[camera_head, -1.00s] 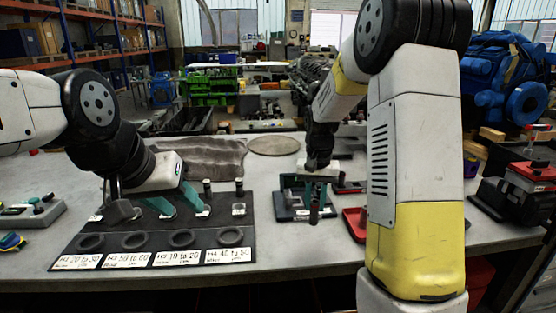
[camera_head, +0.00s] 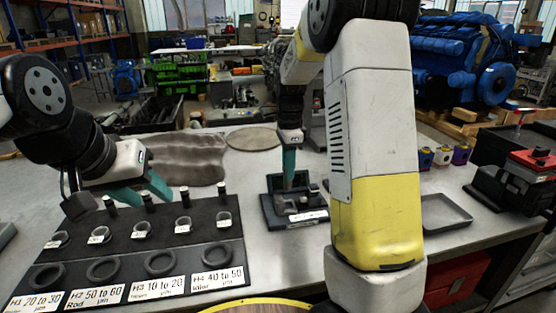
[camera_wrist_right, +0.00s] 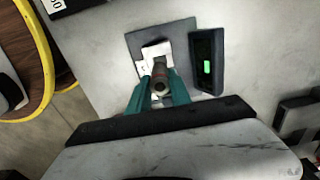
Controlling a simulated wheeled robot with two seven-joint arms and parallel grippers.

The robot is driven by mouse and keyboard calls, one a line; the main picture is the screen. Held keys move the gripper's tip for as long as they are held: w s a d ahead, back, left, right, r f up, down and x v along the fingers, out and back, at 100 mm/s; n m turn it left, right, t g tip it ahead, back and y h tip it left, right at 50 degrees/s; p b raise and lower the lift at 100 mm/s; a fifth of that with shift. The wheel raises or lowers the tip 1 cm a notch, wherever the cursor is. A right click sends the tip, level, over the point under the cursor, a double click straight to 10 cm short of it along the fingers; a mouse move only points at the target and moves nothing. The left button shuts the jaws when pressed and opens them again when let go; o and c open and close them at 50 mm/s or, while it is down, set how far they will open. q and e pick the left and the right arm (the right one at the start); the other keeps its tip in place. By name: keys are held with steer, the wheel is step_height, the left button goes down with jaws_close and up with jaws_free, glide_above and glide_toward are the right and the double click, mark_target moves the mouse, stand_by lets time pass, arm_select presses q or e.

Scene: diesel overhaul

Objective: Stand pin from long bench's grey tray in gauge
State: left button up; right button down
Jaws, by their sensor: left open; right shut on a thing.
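My right gripper (camera_head: 289,184) points down over the gauge (camera_head: 268,212), a dark stand on the bench. In the right wrist view its teal fingers (camera_wrist_right: 160,92) are shut on the pin (camera_wrist_right: 161,76), a small brownish-grey cylinder seen nearly end-on. The pin is over the gauge's pale block (camera_wrist_right: 152,52); I cannot tell whether it touches. In the head view the pin is hardly visible. The grey tray (camera_head: 447,213) lies on the bench at right and looks empty. My left gripper (camera_head: 140,192) is open and empty above the dark labelled mat.
The dark mat (camera_head: 140,250) with rings, small posts and labels fills the bench's left front. The gauge's display (camera_wrist_right: 206,62) shows green beside its plate. A red vise-like device (camera_head: 530,165) and small coloured cups (camera_head: 442,156) stand at right. A brown cloth (camera_head: 185,158) lies behind.

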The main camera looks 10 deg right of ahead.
mark_target(288, 189)
steer(key=shift+f, duration=0.85)
steer(key=shift+f, duration=0.95)
stand_by(0.6)
steer(key=shift+f, duration=0.25)
steer(key=shift+f, duration=0.2)
stand_by(0.3)
steer(key=shift+f, duration=0.35)
steer(key=shift+f, duration=1.1)
stand_by(0.5)
steer(key=c, duration=0.7)
jaws_free()
